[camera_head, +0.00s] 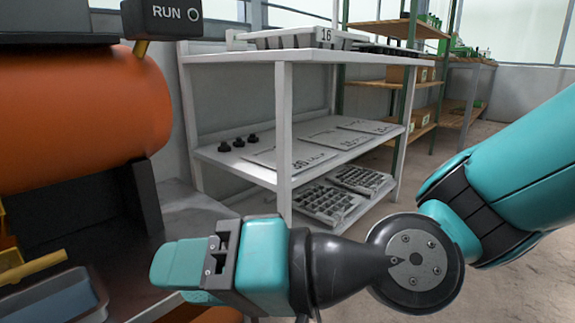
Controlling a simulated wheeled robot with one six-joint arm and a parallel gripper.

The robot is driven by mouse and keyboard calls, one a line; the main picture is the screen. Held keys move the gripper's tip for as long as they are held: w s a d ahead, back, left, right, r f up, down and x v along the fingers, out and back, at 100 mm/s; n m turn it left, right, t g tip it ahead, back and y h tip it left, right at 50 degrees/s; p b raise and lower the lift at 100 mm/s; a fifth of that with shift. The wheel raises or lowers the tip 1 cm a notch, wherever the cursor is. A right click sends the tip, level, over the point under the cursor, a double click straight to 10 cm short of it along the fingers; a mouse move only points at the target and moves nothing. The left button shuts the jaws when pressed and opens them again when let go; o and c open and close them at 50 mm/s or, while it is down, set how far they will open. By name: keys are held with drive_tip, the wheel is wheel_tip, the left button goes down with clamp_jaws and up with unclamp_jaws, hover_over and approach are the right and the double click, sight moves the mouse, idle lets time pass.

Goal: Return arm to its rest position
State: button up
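My gripper (172,266) is at the lower left of the head view, at the end of my teal and dark grey arm. It points left and is held level. It is in front of the grey shelf table and to the right of the orange drum. Only its near side shows, so the gap between the fingertips is hidden. I see nothing held in it.
The orange drum (85,118) and a RUN box (162,18) stand at the left. A grey shelf table (283,113) holds a tray marked 16 (305,39), flat plates (289,158) and cell trays (322,202). Open floor (492,292) lies at the right.

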drive_tip(key=s+d+r+n+g+h+p, duration=0.1)
drive_tip(key=d+r+h+p, duration=0.55)
drive_tip(key=d+p, duration=0.4)
drive_tip(key=s+d+r+n+g+h+p, duration=0.1)
drive_tip(key=d+r+h+p, duration=0.6)
drive_tip(key=d, duration=0.7)
wheel_tip(320, 180, up, 37)
drive_tip(key=y+p, duration=0.1)
drive_tip(key=p, duration=3.6)
drive_tip(key=shift+a+y, duration=0.35)
drive_tip(key=shift+a, duration=0.05)
drive_tip(key=shift+f+n, duration=0.15)
drive_tip(key=shift+n, duration=0.15)
